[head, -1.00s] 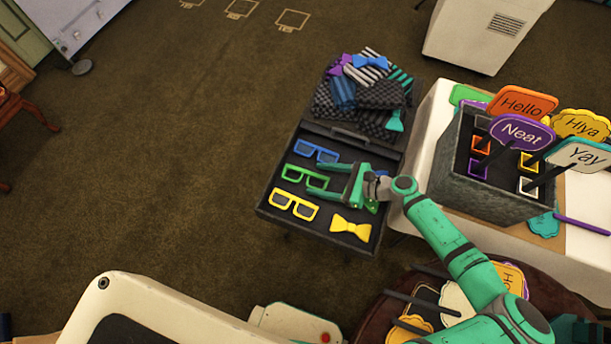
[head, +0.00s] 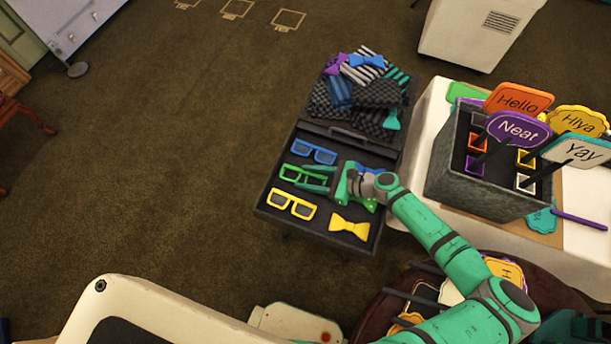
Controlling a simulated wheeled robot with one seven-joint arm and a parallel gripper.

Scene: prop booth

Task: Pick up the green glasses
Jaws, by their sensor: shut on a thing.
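The green glasses (head: 292,174) lie in the dark tray (head: 272,211), between blue glasses (head: 314,151) above and yellow glasses (head: 291,204) below. My gripper (head: 318,179) is over the tray, its green fingers pointing left and shut on the right part of the green glasses. The fingers cover that right end. The glasses still appear at the level of the tray; I cannot tell whether they are lifted.
A yellow bow tie (head: 349,224) lies below my gripper in the tray. Bow ties and folded patterned cloths (head: 379,93) fill the case's upper part. A grey box (head: 450,173) of word signs stands on the white table at right. Open carpet (head: 150,190) is at left.

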